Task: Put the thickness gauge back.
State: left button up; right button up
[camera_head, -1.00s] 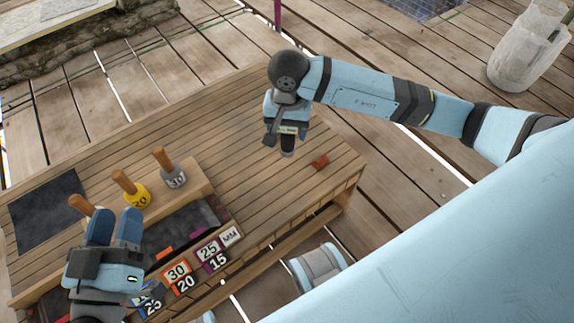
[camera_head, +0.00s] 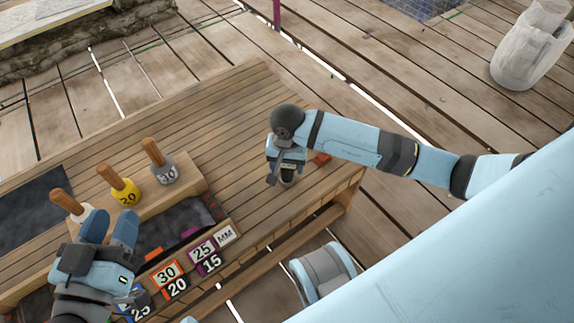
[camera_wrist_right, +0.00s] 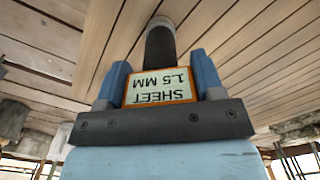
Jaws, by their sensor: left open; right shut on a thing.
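My right gripper (camera_head: 287,165) is shut on a thickness gauge (camera_head: 287,176), over the right part of the wooden bench. In the right wrist view the gauge shows as a dark rounded bar (camera_wrist_right: 160,45) and a cream label with an orange border (camera_wrist_right: 160,86), reading "SHEET 1.5 MM", between the fingers. I cannot tell whether the gauge touches the bench. My left gripper (camera_head: 110,226) is open and empty at the lower left, near the wooden-handled tools.
Tools marked 20 (camera_head: 125,190) and 30 (camera_head: 162,168), and a pale one (camera_head: 72,207), stand in a wooden rack. Several number tags (camera_head: 166,273) line the tray's front. A red piece (camera_head: 322,158) lies just right of my right gripper. The bench's back right (camera_head: 240,110) is clear.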

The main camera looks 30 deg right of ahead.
jog(key=shift+f, duration=0.15)
jog(key=o, duration=1.1)
